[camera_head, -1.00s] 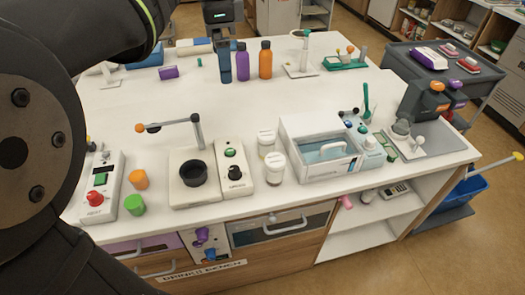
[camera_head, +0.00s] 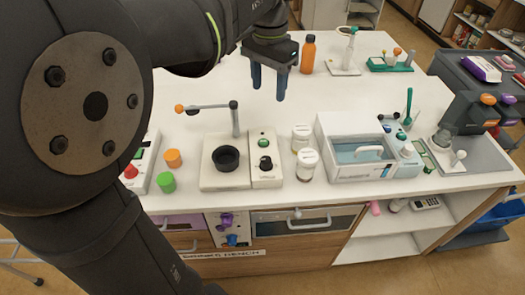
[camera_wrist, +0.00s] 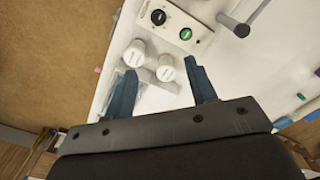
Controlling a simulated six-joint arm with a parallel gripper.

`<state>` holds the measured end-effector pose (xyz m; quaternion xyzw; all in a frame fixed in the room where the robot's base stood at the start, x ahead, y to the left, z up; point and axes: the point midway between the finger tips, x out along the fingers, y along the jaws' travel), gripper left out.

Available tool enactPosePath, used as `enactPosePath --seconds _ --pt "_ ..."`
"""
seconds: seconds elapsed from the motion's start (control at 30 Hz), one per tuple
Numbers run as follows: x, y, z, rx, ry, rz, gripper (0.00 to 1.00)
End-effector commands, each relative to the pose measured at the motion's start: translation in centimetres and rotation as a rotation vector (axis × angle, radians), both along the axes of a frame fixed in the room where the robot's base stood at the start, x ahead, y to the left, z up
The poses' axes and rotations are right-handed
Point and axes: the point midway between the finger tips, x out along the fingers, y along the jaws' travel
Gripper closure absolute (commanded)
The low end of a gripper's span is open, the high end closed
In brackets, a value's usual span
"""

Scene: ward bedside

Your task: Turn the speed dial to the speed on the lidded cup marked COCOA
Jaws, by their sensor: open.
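The speed dial is a black knob (camera_head: 265,163) on a white control box, below a green button (camera_head: 263,143). In the wrist view the knob (camera_wrist: 158,17) and green button (camera_wrist: 185,34) show at the top. Two white-lidded cups, a rear one (camera_head: 301,134) and a front one (camera_head: 306,163), stand right of the box; their lid print is too small to read. The lids also show in the wrist view (camera_wrist: 134,53) (camera_wrist: 166,69). My gripper (camera_head: 267,86) is open and empty, above the bench behind the box. In the wrist view its blue fingers (camera_wrist: 163,88) point towards the box and cups.
A stirrer stand with a black pot (camera_head: 226,158) and a raised bar (camera_head: 205,106) is left of the dial box. A white bath (camera_head: 358,150) stands right of the cups. An orange bottle (camera_head: 308,54) stands behind my gripper. Orange (camera_head: 173,158) and green (camera_head: 166,181) caps lie at left.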

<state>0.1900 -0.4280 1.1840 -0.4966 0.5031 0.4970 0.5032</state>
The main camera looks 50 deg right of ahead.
Motion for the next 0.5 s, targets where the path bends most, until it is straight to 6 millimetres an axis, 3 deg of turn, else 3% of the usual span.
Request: enactPosePath --seconds 0.2,0.5 --pt "-0.2 0.6 -4.6 0.003 0.001 0.372 0.48" --pt "-0.3 0.8 -7.0 0.001 0.0 0.539 0.48"
